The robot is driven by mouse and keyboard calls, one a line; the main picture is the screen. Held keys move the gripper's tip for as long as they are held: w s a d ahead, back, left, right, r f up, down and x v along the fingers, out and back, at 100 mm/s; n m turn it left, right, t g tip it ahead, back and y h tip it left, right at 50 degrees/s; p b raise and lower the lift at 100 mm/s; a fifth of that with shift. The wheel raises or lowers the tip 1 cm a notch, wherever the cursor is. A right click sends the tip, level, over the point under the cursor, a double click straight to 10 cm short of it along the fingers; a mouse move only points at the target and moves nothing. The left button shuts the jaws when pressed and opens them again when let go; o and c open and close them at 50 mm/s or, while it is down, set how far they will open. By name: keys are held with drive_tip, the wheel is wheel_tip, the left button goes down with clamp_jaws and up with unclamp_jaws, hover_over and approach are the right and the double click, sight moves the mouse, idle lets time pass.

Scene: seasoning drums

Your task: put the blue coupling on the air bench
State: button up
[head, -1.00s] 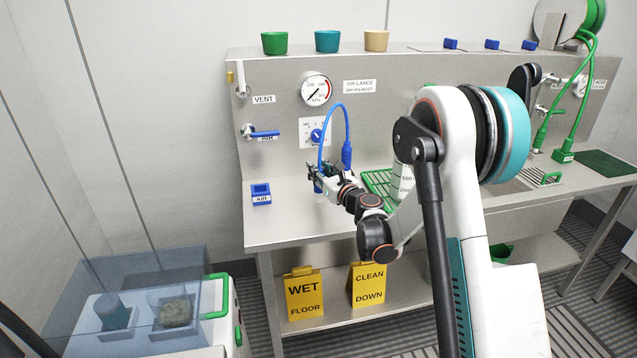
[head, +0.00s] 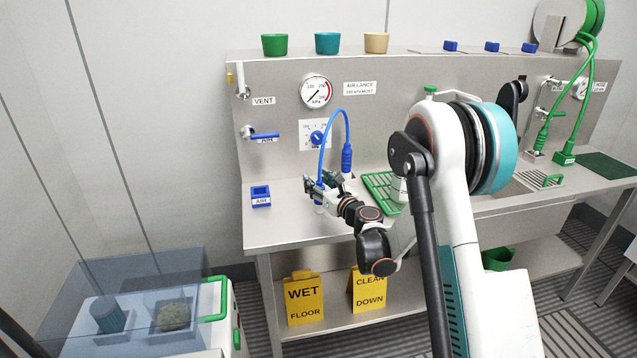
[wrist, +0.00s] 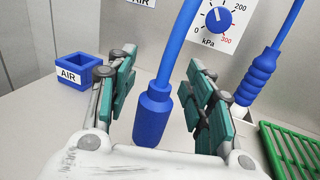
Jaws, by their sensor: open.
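The blue coupling (wrist: 152,117) is a thick blue cylinder on the end of the blue hose (wrist: 181,47). In the wrist view it hangs or stands near upright between my gripper's (wrist: 165,95) spread teal pads, with a gap on either side. In the head view my gripper (head: 321,187) is low over the left part of the steel air bench (head: 290,228), and its fingers mostly hide the coupling. The coupling's lower end is partly hidden by my gripper's body, so I cannot tell whether it touches the bench.
A blue AIR socket (head: 261,196) sits to the left on the bench. The hose's ribbed blue handle (head: 347,158) stands upright behind my gripper. A green rack (head: 381,190) lies to the right. Bare bench top lies between the AIR socket and my gripper.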

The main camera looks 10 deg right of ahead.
drive_tip(key=shift+r, duration=0.2)
drive_tip(key=p+v, duration=0.3)
drive_tip(key=v, duration=0.9)
drive_tip(key=s+d+r+m+t+h, duration=0.1)
drive_tip(key=d+r+m+h, duration=0.15)
drive_tip(key=r+m, duration=0.4)
drive_tip(key=s+d+r+m+t+h, duration=0.1)
drive_tip(key=d+r+m+h, duration=0.1)
drive_tip(key=r+m+h, duration=0.35)
drive_tip(key=s+d+r+m+g+h, duration=0.25)
drive_tip(key=s+r+m, duration=0.4)
drive_tip(key=m, duration=0.55)
drive_tip(key=s+a+f+m+g+y, duration=0.1)
drive_tip(key=s+a+f+m+g, duration=0.2)
drive_tip(key=s, duration=0.6)
drive_tip(key=s+a+f+m+g+y, duration=0.2)
drive_tip(key=s+a+f+m+g, duration=0.1)
drive_tip(key=s+m, duration=0.4)
drive_tip(key=s+a+f+m+g+y, duration=0.2)
drive_tip(key=s+a+f+m+g, duration=0.1)
drive_tip(key=s, duration=0.9)
drive_tip(key=a+m, duration=0.1)
drive_tip(key=m, duration=0.1)
drive_tip(key=shift+a+f+m+g, duration=0.2)
drive_tip(key=shift+f+m+g, duration=0.1)
drive_tip(key=shift+g, duration=0.05)
